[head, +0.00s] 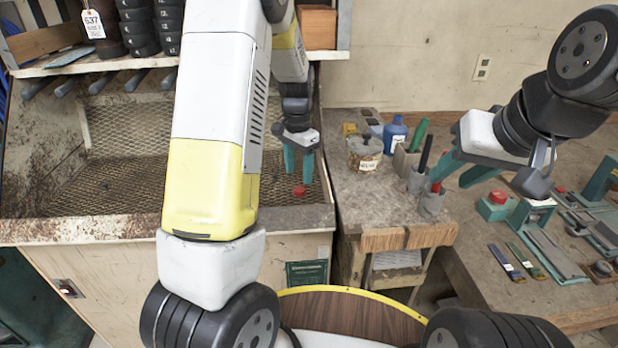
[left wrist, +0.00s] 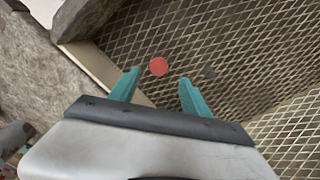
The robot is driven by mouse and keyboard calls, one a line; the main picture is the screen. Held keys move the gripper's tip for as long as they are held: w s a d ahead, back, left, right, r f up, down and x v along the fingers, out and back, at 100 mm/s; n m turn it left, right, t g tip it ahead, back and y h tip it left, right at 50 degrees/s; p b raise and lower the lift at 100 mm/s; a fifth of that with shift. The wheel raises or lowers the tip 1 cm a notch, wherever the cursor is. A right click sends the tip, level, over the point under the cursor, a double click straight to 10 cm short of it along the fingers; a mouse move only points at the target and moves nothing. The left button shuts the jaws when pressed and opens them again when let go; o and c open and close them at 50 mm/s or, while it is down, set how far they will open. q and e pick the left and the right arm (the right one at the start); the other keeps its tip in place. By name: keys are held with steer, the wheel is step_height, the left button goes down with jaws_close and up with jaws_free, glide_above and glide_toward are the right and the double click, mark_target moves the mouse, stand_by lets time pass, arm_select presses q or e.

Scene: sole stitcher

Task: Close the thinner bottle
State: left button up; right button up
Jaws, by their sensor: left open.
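A small round red cap (head: 299,191) lies on the metal mesh of the left bench; it also shows in the left wrist view (left wrist: 158,66). My left gripper (head: 299,177) is open and points down, with the cap just beyond its fingertips, seen between them in the left wrist view (left wrist: 160,79). The cap looks clear of both fingers. A blue bottle (head: 395,135) stands upright at the back of the small middle table; I cannot tell whether its top is open. My right gripper (head: 449,182) is open and empty, near the cups at that table's right side.
Beside the bottle stand a lidded jar (head: 365,152) and cups (head: 417,181) holding upright tools. The mesh bench has a raised front edge (head: 130,228). A shelf (head: 100,63) hangs above it. The right bench holds a red-topped block (head: 496,204) and flat tools.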

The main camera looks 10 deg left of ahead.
mark_target(300, 189)
arm_select(q)
steer(key=shift+s+d+f, duration=0.1)
steer(key=shift+f, duration=2.5)
jaws_close()
step_height(300, 189, up, 10)
